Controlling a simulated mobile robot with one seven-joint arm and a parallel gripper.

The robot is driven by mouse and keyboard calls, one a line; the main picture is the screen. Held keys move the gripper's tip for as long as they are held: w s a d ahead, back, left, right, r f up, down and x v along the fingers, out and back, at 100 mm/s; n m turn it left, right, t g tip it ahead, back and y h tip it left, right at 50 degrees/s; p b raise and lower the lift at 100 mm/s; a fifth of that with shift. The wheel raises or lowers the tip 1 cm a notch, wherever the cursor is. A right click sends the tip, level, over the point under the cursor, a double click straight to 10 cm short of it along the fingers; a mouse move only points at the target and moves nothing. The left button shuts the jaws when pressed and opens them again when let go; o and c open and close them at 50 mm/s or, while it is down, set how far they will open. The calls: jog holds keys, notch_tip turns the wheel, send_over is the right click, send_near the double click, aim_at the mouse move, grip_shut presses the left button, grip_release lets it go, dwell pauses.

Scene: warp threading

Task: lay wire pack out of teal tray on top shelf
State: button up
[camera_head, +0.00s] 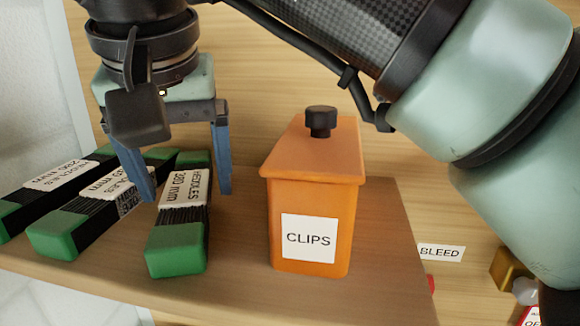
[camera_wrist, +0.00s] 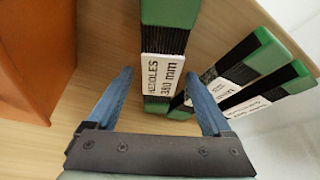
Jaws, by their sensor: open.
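A wire pack (camera_head: 176,260) with green ends, a black wire middle and a white label reading 380 mm lies on a wooden shelf (camera_head: 335,300). It is the rightmost of a row of similar packs in the head view. My gripper (camera_head: 187,190) is open above it, with one blue finger on each side of the pack. The wrist view also shows the fingers (camera_wrist: 159,78) straddling the same pack (camera_wrist: 168,14) near its label, with no clear contact. No teal tray shows in either view.
Two similar packs (camera_head: 55,236) lie to the left, close beside the left finger. An orange box marked CLIPS (camera_head: 340,225) with a black knob stands to the right, with a gap of bare shelf between. A BLEED label (camera_head: 440,252) is further right.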

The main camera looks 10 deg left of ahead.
jog(key=p+v, duration=0.6)
jog(key=v, duration=0.6)
jog(key=shift+r, duration=0.15)
